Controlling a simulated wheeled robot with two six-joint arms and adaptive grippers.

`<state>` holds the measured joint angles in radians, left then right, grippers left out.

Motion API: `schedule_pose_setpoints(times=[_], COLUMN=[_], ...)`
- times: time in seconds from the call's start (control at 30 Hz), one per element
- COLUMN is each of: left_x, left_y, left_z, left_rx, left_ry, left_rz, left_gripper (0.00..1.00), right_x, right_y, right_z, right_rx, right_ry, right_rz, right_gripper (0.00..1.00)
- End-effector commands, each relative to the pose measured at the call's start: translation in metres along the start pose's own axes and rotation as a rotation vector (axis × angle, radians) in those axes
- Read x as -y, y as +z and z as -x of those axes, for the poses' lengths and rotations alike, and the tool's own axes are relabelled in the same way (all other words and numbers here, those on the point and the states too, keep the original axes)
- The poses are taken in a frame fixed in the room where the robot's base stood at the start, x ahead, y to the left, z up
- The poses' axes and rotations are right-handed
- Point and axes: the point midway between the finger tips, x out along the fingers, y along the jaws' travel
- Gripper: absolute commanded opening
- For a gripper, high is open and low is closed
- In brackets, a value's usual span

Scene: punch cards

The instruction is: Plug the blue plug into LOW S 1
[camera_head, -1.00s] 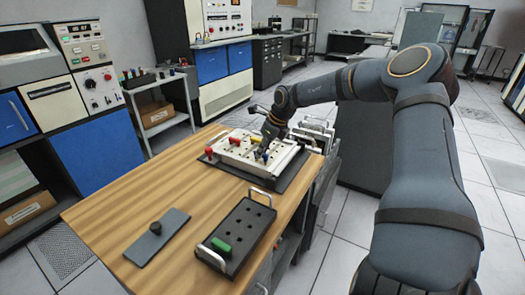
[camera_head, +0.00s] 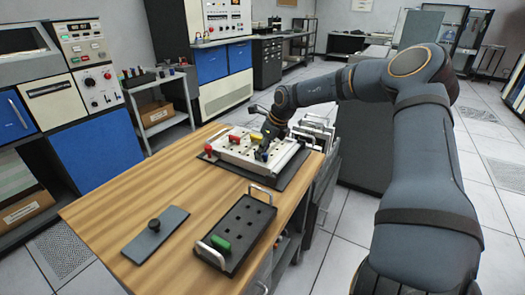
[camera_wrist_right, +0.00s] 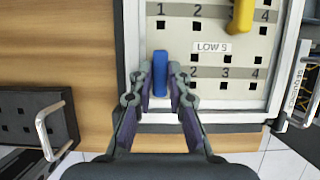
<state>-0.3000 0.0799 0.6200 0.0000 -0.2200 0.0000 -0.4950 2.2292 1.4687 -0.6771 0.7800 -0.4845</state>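The blue plug (camera_wrist_right: 160,73) stands upright in the light panel (camera_head: 232,151), in the lower-left spot below and left of the LOW S label (camera_wrist_right: 211,47) in the wrist view. It covers that spot's number and hole; 2, 3 and 4 show to its right. The blue plug shows small and dark in the head view (camera_head: 262,155). My right gripper (camera_wrist_right: 161,75) is open, its fingers narrowly spaced on either side of the plug, apparently without gripping it. In the head view the gripper is just above the plug. My left gripper is out of view.
A yellow plug (camera_wrist_right: 242,16) sits in the panel's upper row, and a red plug (camera_head: 208,150) stands at its left. A black handled tray (camera_head: 240,226) with a green plug (camera_head: 220,244) is nearer. A grey plate with a knob (camera_head: 155,236) lies left.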

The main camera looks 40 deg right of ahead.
Motion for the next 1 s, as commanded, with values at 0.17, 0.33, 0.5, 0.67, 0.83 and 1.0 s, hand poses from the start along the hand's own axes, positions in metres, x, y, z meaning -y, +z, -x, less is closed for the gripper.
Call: schedule_pose_setpoints(times=[0.17, 0.33, 0.5, 0.67, 0.83, 1.0], left_x=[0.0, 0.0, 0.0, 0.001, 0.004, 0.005], left_y=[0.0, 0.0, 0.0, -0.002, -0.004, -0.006], left_z=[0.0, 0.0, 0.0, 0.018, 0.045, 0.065], left_rx=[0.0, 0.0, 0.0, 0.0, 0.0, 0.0], left_ry=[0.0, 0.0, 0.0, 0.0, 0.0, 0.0], left_rz=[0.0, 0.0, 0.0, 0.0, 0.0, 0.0], left_gripper=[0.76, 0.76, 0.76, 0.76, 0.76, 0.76], right_x=[-0.001, -0.001, -0.001, 0.0, 0.0, 0.0], right_y=[-0.001, -0.001, -0.001, 0.006, 0.019, 0.034], right_z=[-0.001, -0.001, 0.0, 0.015, 0.045, 0.082], right_rx=[-0.002, -0.002, -0.002, -0.001, 0.001, 0.0], right_ry=[0.002, 0.002, 0.002, 0.001, 0.0, 0.001], right_rz=[0.0, 0.0, 0.0, 0.0, 0.0, 0.0], right_gripper=[0.42, 0.42, 0.42, 0.42, 0.42, 0.42])
